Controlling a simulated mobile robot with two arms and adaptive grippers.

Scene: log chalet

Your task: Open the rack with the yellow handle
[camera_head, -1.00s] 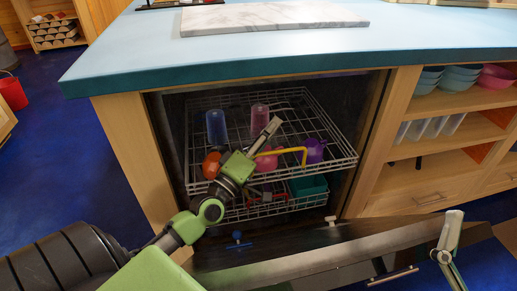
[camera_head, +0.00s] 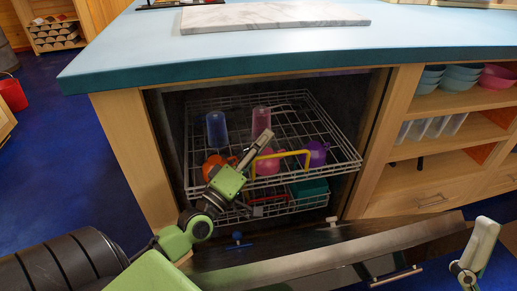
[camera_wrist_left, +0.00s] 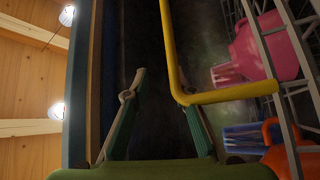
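The upper wire rack (camera_head: 340,163) stands inside the open dishwasher and carries a yellow handle (camera_head: 290,154) on its front edge. My left gripper (camera_head: 260,142) is at the left end of the handle. In the left wrist view its two fingers (camera_wrist_left: 158,82) are well apart, and the yellow handle (camera_wrist_left: 172,50) passes close by the right fingertip. I cannot tell whether they touch. Part of my right gripper (camera_head: 484,243) shows at the lower right, away from the rack; its fingers cannot be made out.
Cups stand on the upper rack: blue (camera_head: 216,130), pink (camera_head: 261,121), purple (camera_head: 315,153) and orange (camera_head: 213,167). A lower rack (camera_head: 295,205) sits beneath. The dishwasher door (camera_head: 330,252) hangs open in front. The counter (camera_head: 420,45) lies above and open shelves (camera_head: 450,134) stand to the right.

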